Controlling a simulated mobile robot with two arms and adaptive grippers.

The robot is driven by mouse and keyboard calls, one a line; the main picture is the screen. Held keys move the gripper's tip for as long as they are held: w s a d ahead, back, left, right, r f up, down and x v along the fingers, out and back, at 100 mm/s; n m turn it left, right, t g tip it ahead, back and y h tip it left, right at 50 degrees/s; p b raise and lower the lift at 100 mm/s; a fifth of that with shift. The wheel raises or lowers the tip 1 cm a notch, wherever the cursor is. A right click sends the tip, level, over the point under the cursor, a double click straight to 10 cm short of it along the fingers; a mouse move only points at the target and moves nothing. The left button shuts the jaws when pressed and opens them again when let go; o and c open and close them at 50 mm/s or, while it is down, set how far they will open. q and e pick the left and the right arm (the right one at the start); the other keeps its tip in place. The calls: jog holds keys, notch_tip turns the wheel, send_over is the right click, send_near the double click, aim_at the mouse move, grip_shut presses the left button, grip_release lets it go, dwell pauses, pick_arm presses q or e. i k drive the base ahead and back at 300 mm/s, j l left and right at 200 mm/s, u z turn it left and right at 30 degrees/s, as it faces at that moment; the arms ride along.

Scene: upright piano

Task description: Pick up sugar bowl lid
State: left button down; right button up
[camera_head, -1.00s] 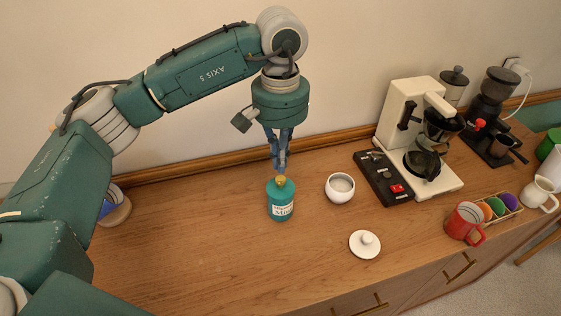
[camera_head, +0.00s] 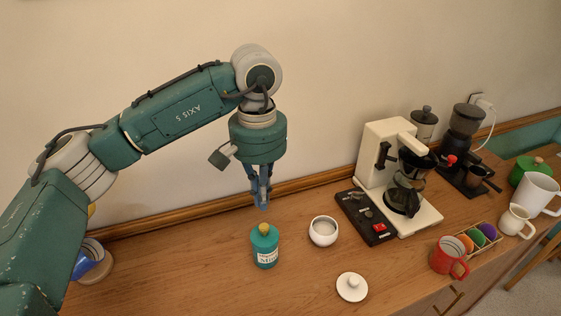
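The sugar bowl lid (camera_head: 351,287) is a round white lid with a small knob. It lies flat on the wooden counter, knob up, near the front edge. The white sugar bowl (camera_head: 323,231) stands uncovered behind it and a little to the left. A teal bottle (camera_head: 265,246) with a yellow cap and a white label stands left of the bowl. My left gripper (camera_head: 262,204) hangs pointing down above and just behind the bottle, apart from it. Its blue fingers look close together with nothing visible between them; I cannot tell if they are fully shut. My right gripper is out of view.
A cream coffee maker (camera_head: 398,180) and a dark switch panel (camera_head: 366,218) stand right of the bowl. A red mug (camera_head: 449,257), a tray of coloured pods (camera_head: 478,239) and white cups are farther right.

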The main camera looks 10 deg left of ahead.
aim_at(352, 286)
jog(key=k, duration=1.5)
